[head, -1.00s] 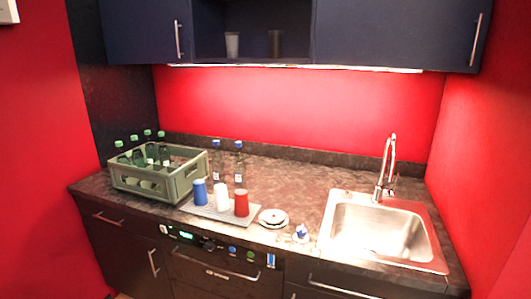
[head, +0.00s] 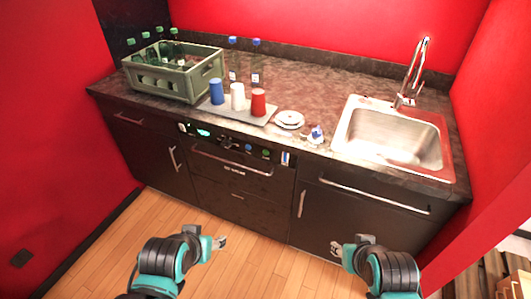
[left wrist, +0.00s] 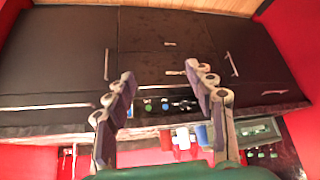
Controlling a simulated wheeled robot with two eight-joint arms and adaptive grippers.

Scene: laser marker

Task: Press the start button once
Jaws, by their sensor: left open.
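A dark control panel (head: 228,142) runs along the front under the counter edge, above a long handle. It carries a lit display (head: 204,132), dark knobs, a blue button (head: 248,148) and a green button (head: 266,153). I cannot read which is the start button. In the left wrist view, upside down, the green button (left wrist: 148,107) and blue button (left wrist: 165,106) show between my fingers. My left gripper (head: 220,243) is open and empty, low in front of the cabinets and apart from the panel. My right gripper (head: 337,248) is further right, its fingers too small to judge.
On the counter (head: 310,83) stand a green bottle crate (head: 178,86), two bottles, a grey tray (head: 212,108) with blue, white and red cups, stacked plates (head: 289,119) and a sink (head: 395,135). Cabinet handles stick out. The wooden floor (head: 250,270) in front is clear.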

